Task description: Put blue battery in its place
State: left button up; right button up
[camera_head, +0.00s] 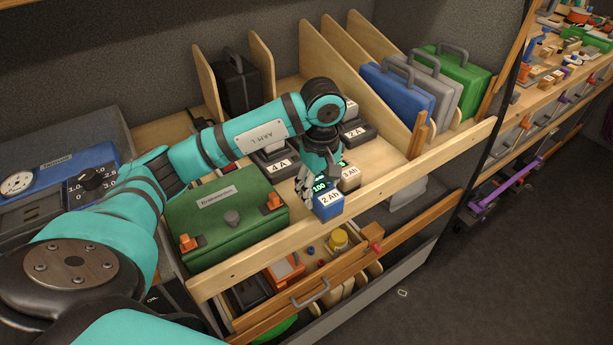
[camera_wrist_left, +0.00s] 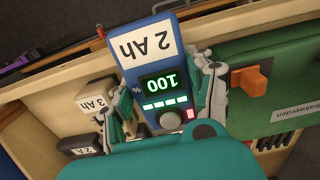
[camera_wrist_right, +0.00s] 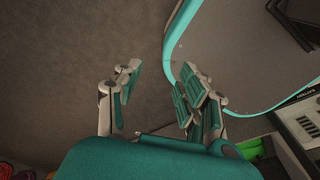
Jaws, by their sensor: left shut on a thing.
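The blue battery (camera_head: 328,206) carries a white "2 Ah" label and a lit display reading 100, clear in the left wrist view (camera_wrist_left: 143,58). My left gripper (camera_head: 318,184) is shut on it, with one finger on each side. The battery is at the shelf's front edge, beside a beige "3 Ah" battery (camera_head: 348,176); I cannot tell if it touches the shelf. Dark chargers labelled "4 A" (camera_head: 281,165) and "2 A" (camera_head: 354,132) stand behind. My right gripper (camera_wrist_right: 155,100) shows only in its own wrist view, fingers apart and empty.
A green case (camera_head: 228,222) with orange latches stands left of the battery. Wooden dividers (camera_head: 375,85) and blue, grey and green cases (camera_head: 460,78) are at the back right. The shelf's wooden front rail (camera_head: 420,160) runs along the edge. An open drawer (camera_head: 330,262) lies below.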

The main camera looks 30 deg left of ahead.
pick_arm(q)
jog(key=w+a, duration=0.1)
jog(key=w+a+p, duration=0.1)
jog(key=a, duration=0.1)
jog(key=w+a, duration=0.1)
jog(key=shift+a, duration=0.35)
jog(key=shift+w+a+f+p, duration=0.25)
jog(key=shift+a+f+p, duration=0.05)
jog(key=shift+a+p, duration=0.15)
notch_tip(320, 180, down, 3)
jog(key=shift+r+p, duration=0.1)
jog(key=shift+p, duration=0.65)
jog(key=shift+f, duration=0.25)
pick_arm(e)
jog(key=r, duration=0.2)
jog(key=s+r, duration=0.1)
jog(key=shift+s+d+r, duration=0.15)
jog(key=shift+r, duration=0.25)
pick_arm(q)
jog(key=shift+f, duration=0.1)
jog(key=shift+f, duration=0.15)
jog(key=o, duration=1.6)
pick_arm(e)
jog(key=shift+f, duration=0.15)
